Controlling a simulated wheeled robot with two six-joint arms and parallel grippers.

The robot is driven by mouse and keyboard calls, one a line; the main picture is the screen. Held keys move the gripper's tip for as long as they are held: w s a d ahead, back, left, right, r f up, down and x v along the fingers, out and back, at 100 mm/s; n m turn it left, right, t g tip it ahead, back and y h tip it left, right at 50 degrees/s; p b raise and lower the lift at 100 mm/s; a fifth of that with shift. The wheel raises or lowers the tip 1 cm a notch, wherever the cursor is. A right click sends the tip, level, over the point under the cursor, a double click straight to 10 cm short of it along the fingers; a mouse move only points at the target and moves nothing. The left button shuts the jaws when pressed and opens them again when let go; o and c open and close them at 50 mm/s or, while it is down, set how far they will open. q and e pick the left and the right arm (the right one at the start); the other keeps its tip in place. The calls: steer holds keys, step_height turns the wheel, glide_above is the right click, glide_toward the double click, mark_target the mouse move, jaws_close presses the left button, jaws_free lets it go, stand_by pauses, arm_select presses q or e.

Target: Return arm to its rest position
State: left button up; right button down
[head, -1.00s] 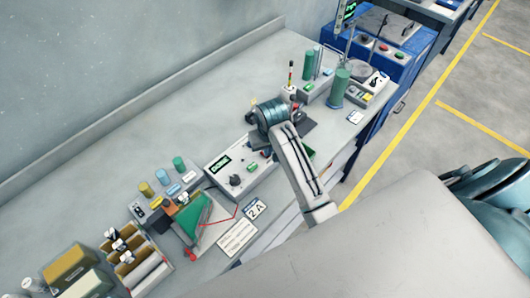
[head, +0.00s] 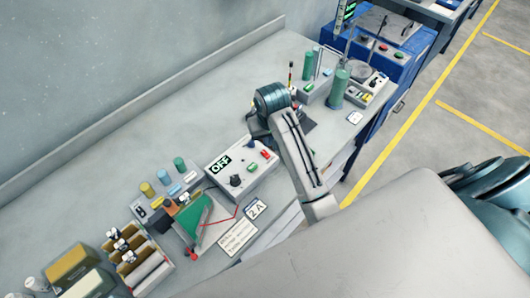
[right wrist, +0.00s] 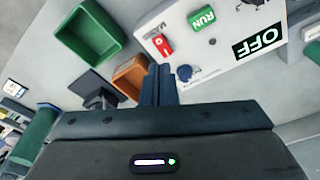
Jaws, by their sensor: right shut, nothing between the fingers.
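My right arm (head: 303,165) reaches over the bench's front edge, its teal wrist (head: 272,98) beside the white power unit (head: 225,180). In the head view the wrist hides the fingers. In the right wrist view my right gripper (right wrist: 160,72) is shut, its fingers together with nothing between them. The unit's display (head: 220,164) reads OFF, and it also shows in the right wrist view (right wrist: 258,42) near a green RUN button (right wrist: 202,18) and a red switch (right wrist: 165,46). My left gripper is not in view.
A green open bin (right wrist: 112,38) and an orange bin (right wrist: 130,78) lie near the fingers in the wrist view. Green cylinders (head: 339,88) stand to the right of the wrist. Sample racks (head: 135,262) stand at lower left. The bench's back strip (head: 150,130) is clear.

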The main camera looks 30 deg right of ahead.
steer(key=shift+r, duration=0.65)
steer(key=shift+s, duration=0.1)
steer(key=s+d+f+n+t, duration=0.1)
steer(key=s+f+n, duration=0.1)
steer(key=s, duration=1.1)
steer(key=s+d+f+n+t, duration=0.1)
steer(key=s+f, duration=0.1)
steer(key=s, duration=1.1)
step_height(320, 180, down, 38)
steer(key=d+g+b, duration=0.1)
steer(key=d+b, duration=0.2)
steer(key=b, duration=0.5)
steer(key=s+f+b, duration=0.3)
steer(key=s+f, duration=0.6)
steer(key=f, duration=0.3)
steer(key=s+f+g+b, duration=0.1)
steer(key=s+f+b, duration=0.2)
steer(key=s+f, duration=0.6)
step_height(320, 180, down, 4)
steer(key=shift+s+d+f+g, duration=0.15)
steer(key=shift+d+f+g, duration=0.05)
steer(key=shift+d+g, duration=0.15)
